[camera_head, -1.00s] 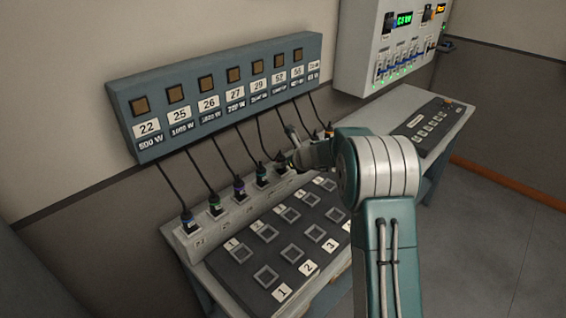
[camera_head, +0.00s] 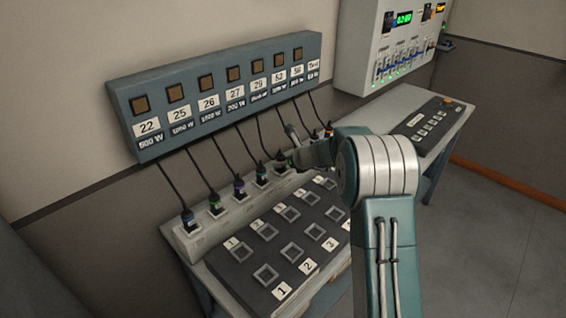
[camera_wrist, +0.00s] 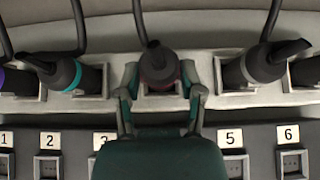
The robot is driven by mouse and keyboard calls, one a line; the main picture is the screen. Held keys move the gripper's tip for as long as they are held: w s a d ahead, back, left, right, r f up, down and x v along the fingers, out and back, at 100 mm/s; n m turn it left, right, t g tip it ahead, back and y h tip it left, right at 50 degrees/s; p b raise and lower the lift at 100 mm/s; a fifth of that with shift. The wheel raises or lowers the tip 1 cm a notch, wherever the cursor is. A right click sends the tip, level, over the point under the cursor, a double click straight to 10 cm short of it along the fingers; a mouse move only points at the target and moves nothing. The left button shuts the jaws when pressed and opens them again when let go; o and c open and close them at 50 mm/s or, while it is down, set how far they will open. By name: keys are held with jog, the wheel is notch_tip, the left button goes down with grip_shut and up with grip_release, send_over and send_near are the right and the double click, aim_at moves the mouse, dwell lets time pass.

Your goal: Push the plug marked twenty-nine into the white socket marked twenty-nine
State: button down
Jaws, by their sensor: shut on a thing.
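In the wrist view my gripper (camera_wrist: 161,97) is shut on a dark reddish plug (camera_wrist: 159,64) with a black cable running up from it. The plug stands about upright over a socket opening (camera_wrist: 160,87) in the pale socket strip; how deep it sits I cannot tell. No number is readable on plug or socket. In the head view my gripper (camera_head: 292,157) is at the strip, below the panel label 29 (camera_head: 258,85), and mostly hides this plug and socket.
Neighbouring plugs stand close on both sides, a teal-ringed one (camera_wrist: 70,73) at left and a grey-ringed one (camera_wrist: 268,62) at right. Cables hang from the numbered panel (camera_head: 125,100). A dark pad board (camera_head: 237,245) lies in front; a fader box (camera_head: 360,50) is on the wall.

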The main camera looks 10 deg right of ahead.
jog(key=shift+s+f, duration=0.1)
jog(key=shift+f, duration=0.15)
jog(key=shift+c, duration=0.7)
grip_release()
jog(key=shift+r, duration=0.1)
